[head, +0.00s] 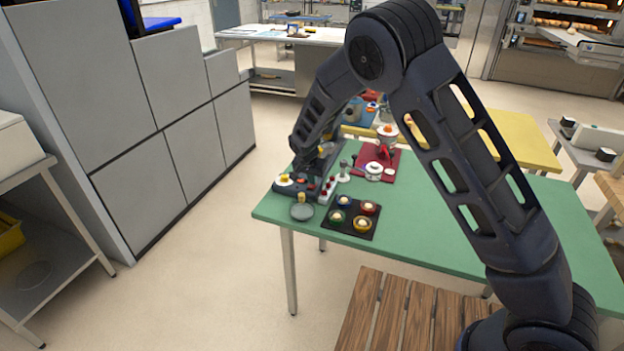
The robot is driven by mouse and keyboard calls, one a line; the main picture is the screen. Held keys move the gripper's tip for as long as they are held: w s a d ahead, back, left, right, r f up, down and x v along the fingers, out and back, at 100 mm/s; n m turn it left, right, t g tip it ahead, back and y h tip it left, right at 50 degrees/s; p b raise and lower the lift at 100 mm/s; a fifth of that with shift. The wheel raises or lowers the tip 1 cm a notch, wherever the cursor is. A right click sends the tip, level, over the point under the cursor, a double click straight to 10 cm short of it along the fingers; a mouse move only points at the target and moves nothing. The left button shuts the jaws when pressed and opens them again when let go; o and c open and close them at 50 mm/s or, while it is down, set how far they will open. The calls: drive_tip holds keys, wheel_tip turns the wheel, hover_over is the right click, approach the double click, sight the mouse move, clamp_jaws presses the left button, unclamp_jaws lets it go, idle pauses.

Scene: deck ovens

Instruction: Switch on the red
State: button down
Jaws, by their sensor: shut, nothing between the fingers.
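A pale strip with red knobs or switches (327,191) lies near the left end of the green table (440,212). A black tray (352,232) beside it holds several small cups, among them a red one (369,208) and a blue one (344,201). Which way any switch is set is too small to tell. My gripper (304,172) is shut and empty, at the end of my dark arm, low over the table's left end. It is close to small red and orange parts on a dark unit (313,185); whether it touches them I cannot tell.
A red mat (393,172) behind carries a white pot (374,171) and a red device. The table's right part is clear. Grey cabinets (150,130) stand left, across open floor.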

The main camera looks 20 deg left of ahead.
drive_tip(key=shift+w+d+f+g, duration=0.1)
drive_tip(key=shift+w+f+g, duration=0.15)
drive_tip(key=shift+g, duration=0.3)
drive_tip(key=shift+w+d+f+g, duration=0.1)
drive_tip(key=shift+f+g, duration=0.2)
drive_tip(key=shift+g, duration=0.25)
drive_tip(key=shift+w, duration=0.2)
drive_tip(key=shift+s+d+f, duration=0.1)
drive_tip(key=shift+s+f, duration=0.1)
drive_tip(key=shift+s, duration=0.75)
drive_tip(key=shift+a+r, duration=0.25)
drive_tip(key=shift+r, duration=0.15)
wheel_tip(320, 180, up, 14)
drive_tip(key=w, duration=0.2)
drive_tip(key=s+t, duration=0.3)
drive_tip(key=s, duration=0.3)
drive_tip(key=x, duration=1.4)
drive_tip(key=shift+s+f, duration=0.15)
drive_tip(key=shift+s, duration=0.25)
